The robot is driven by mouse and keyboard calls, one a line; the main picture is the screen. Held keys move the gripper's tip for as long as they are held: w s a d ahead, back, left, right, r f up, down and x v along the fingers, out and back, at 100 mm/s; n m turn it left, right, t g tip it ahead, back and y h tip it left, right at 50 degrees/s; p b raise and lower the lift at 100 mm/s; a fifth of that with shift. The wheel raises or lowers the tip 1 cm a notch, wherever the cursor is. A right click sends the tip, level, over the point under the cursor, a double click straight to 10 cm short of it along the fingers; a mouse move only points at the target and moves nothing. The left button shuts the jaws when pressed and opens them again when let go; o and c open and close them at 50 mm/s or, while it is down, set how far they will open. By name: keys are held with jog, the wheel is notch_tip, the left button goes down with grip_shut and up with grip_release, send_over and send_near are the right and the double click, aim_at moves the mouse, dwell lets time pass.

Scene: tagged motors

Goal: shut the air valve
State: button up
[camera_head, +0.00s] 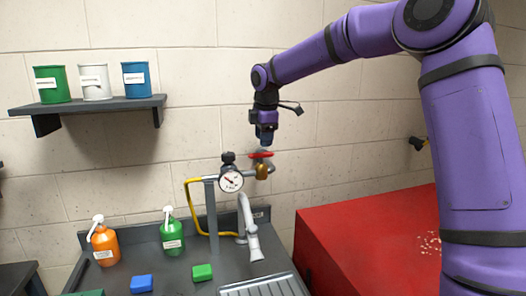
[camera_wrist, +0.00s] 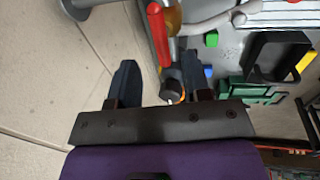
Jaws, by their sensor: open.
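The air valve has a red handle (camera_head: 261,155) on a brass body (camera_head: 262,172), beside a round dial gauge (camera_head: 231,180) on a grey post. My gripper (camera_head: 266,140) points down just above the red handle. In the wrist view, the handle (camera_wrist: 158,35) appears as a long red bar, edge on, lined up with the gap between my two dark fingers (camera_wrist: 160,75). The fingers are apart and hold nothing. I cannot tell whether the handle's end reaches between the fingertips.
A yellow hose (camera_head: 190,205) loops by the post. A grey faucet (camera_head: 250,228), orange bottle (camera_head: 104,244) and green bottle (camera_head: 172,234) stand on the dark counter. A red cabinet (camera_head: 365,240) is at the right. A shelf (camera_head: 88,105) with three cans hangs at the left.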

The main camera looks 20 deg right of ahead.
aim_at(261, 158)
jog(key=shift+w+f, duration=0.25)
jog(key=shift+f, duration=1)
jog(key=shift+w+f, duration=0.25)
jog(key=shift+f, duration=0.95)
grip_shut()
